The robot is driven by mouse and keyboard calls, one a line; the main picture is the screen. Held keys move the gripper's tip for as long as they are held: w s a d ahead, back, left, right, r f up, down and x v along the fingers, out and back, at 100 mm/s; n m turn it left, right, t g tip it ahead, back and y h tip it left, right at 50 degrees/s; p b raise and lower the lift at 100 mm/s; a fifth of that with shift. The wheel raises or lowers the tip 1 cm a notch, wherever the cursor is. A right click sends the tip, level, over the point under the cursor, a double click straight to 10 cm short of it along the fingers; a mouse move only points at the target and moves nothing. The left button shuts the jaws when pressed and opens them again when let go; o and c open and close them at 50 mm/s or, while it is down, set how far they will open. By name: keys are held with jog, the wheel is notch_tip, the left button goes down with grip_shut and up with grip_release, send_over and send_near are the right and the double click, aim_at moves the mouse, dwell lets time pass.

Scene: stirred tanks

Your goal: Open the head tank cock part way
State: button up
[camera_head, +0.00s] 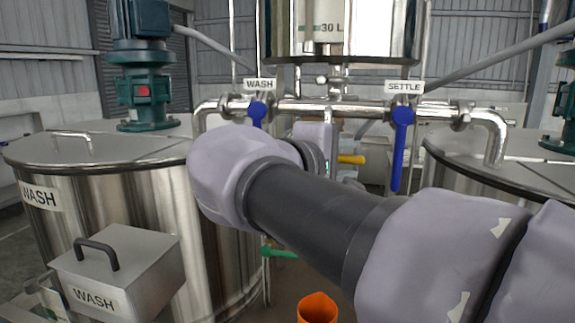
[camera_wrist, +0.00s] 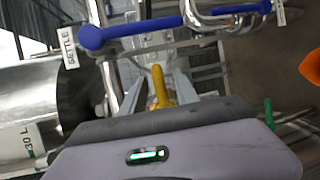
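The steel head tank (camera_head: 345,38), marked 30 L, stands at top centre; it also shows sideways at the left of the wrist view (camera_wrist: 45,95). A yellow cock handle (camera_head: 350,159) shows below it and the pipe, pointing right in the head view. In the wrist view the yellow handle (camera_wrist: 159,90) lies between the two grey fingers of my gripper (camera_wrist: 160,88). The fingers look apart, with gaps beside the handle. In the head view my arm hides the fingers and much of the cock.
Blue levers marked WASH (camera_head: 258,112) and SETTLE (camera_head: 402,150) hang from the cross pipe (camera_head: 350,108), close on either side. A wash tank (camera_head: 120,160) stands left, another tank (camera_head: 500,165) right. A green handle (camera_head: 280,253) and an orange object (camera_head: 317,308) are lower down.

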aim_at(354, 158)
jog(key=x, duration=0.3)
jog(key=shift+w+d, duration=0.15)
jog(key=shift+d, duration=0.05)
grip_shut()
jog(key=f+m+y+b, duration=0.2)
jog(key=m, duration=0.1)
jog(key=shift+a+m+b, duration=0.3)
jog(key=shift+a, duration=0.05)
grip_release()
